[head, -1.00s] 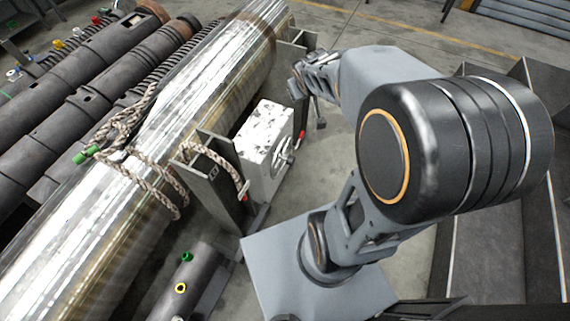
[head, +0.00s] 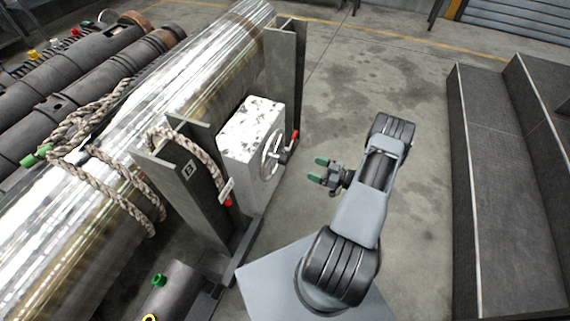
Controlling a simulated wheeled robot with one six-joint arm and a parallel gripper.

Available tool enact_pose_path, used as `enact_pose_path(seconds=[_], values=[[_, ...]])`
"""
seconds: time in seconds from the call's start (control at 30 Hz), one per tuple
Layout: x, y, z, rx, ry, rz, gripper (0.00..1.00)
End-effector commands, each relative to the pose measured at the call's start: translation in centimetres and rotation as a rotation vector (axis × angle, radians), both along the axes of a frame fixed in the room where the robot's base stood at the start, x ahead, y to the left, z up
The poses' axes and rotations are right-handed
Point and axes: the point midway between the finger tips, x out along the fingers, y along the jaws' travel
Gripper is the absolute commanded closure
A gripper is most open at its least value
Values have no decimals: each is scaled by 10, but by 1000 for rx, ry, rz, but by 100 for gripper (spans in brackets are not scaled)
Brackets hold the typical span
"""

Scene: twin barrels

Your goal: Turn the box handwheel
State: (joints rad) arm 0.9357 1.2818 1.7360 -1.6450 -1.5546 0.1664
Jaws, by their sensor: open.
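The white, paint-worn box (head: 250,139) stands beside the large shiny barrel, fixed near the dark upright brackets. Its handwheel (head: 271,157) is on the right-hand face, a spoked metal wheel seen at a steep angle. A red-tipped handle (head: 294,136) sticks out at the wheel's upper right. My gripper (head: 319,171), with green fingertips, is to the right of the wheel. It is open and empty, its fingers pointing left toward the wheel with a clear gap between them.
The shiny barrel (head: 180,85) runs diagonally on the left, with rope (head: 125,180) wrapped around it. A bracket marked B (head: 188,170) stands left of the box. Dark steps (head: 510,180) rise on the right. Bare concrete floor (head: 380,70) lies between.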

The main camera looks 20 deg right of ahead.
Motion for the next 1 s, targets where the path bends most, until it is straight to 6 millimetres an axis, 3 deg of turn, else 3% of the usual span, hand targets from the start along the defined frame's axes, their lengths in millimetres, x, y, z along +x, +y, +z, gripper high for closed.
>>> enact_pose_path(seconds=[0.17, 0.7, 1.0], values=[[6, 13, -6, 29, -12, 15, 24], [78, 77, -6, 27, -11, 16, 24], [96, 91, -5, 25, -11, 13, 24]])
